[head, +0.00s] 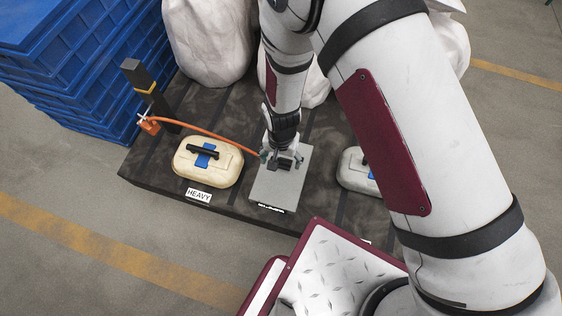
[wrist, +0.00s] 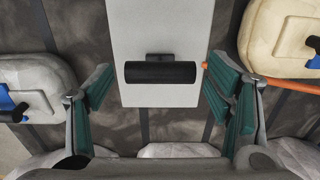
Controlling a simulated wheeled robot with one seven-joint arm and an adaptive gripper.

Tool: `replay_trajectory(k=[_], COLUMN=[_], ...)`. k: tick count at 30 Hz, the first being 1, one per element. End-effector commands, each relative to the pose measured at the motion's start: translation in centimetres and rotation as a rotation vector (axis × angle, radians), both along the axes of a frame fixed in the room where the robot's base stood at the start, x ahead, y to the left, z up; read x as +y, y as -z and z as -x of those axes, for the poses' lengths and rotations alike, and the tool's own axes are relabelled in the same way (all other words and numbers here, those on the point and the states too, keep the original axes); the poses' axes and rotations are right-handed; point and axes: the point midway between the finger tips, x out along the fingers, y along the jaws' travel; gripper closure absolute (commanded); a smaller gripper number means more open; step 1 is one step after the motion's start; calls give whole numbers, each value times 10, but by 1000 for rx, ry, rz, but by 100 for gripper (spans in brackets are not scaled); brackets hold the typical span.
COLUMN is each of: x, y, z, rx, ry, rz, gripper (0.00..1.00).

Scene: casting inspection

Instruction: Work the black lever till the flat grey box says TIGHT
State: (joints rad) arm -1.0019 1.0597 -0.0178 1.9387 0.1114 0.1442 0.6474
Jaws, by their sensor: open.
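The flat grey box (head: 272,188) lies on the dark pallet, in front of my gripper (head: 283,158). Its pale top also shows in the wrist view (wrist: 160,25). The black lever (wrist: 160,72) is a thick bar set crosswise on that top, on a small dark mount. My gripper (wrist: 160,85) is open, with one green-padded finger on each side of the box and the lever between them, untouched. In the head view my gripper and arm partly cover the lever. A small dark display strip (head: 271,208) on the box's front edge is too small to read.
An orange hose (head: 205,136) runs from a post (head: 137,77) to the box's back left. A cream lidded casting (head: 208,164) stands left, behind a HEAVY label (head: 199,195); a grey one (head: 352,172) stands right. White sacks (head: 207,40) and blue crates (head: 85,85) are behind.

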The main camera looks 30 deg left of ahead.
Motion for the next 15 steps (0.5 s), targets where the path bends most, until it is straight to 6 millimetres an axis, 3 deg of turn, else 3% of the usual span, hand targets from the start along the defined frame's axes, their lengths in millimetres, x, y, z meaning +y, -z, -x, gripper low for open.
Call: replay_trajectory(k=[4,13,14,15], x=[0,0,0,0], y=[11,12,12,12], z=[0,0,0,0], rx=[0,0,0,0], ry=[0,0,0,0], rz=[0,-1,0,0], gripper=[27,27,29,38])
